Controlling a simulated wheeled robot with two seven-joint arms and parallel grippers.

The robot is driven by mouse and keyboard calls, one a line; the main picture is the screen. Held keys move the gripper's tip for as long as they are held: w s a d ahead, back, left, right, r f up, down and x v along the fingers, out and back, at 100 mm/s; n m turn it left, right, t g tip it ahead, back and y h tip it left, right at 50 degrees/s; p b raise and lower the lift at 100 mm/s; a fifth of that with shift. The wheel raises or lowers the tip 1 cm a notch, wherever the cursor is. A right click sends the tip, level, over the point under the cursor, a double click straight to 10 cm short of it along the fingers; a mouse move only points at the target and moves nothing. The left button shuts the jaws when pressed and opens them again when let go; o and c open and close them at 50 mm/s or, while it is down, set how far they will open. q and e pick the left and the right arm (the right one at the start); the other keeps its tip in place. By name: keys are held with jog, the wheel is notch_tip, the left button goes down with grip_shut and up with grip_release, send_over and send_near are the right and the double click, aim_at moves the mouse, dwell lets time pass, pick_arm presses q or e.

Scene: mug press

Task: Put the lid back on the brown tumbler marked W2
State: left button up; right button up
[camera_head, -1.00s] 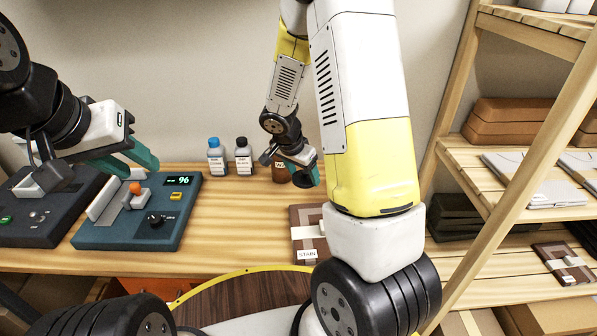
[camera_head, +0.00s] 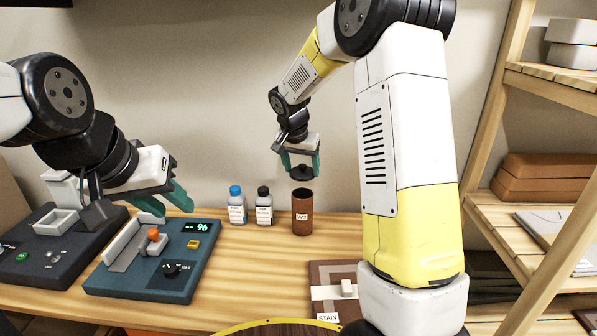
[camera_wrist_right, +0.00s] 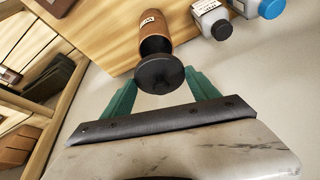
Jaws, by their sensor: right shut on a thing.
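The brown tumbler (camera_head: 302,205), marked W2, stands upright on the wooden table near the wall; its top looks open in the head view. My right gripper (camera_head: 301,166) is shut on the dark round lid (camera_head: 301,173) and holds it just above the tumbler's mouth, with a small gap in the head view. In the right wrist view the lid (camera_wrist_right: 160,74) sits between the green fingers and the tumbler (camera_wrist_right: 154,35) lies beyond it, partly hidden by the lid. My left gripper (camera_head: 168,203) is over the left devices, its fingers apart and apparently empty.
A blue-capped bottle (camera_head: 237,205) and a black-capped bottle (camera_head: 264,206) stand just left of the tumbler. A teal device (camera_head: 150,262) with a display reading 96 is at left. A brown case labelled STAIN (camera_head: 330,275) lies in front. A wooden shelf (camera_head: 510,190) stands at right.

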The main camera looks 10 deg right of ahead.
notch_tip(320, 180, down, 6)
dwell(0.6)
jog(key=shift+f, duration=0.2)
dwell(1.9)
jog(key=o, duration=1.4)
jog(key=shift+o, duration=0.6)
jog(key=shift+r, duration=0.1)
jog(key=shift+r, duration=3.4)
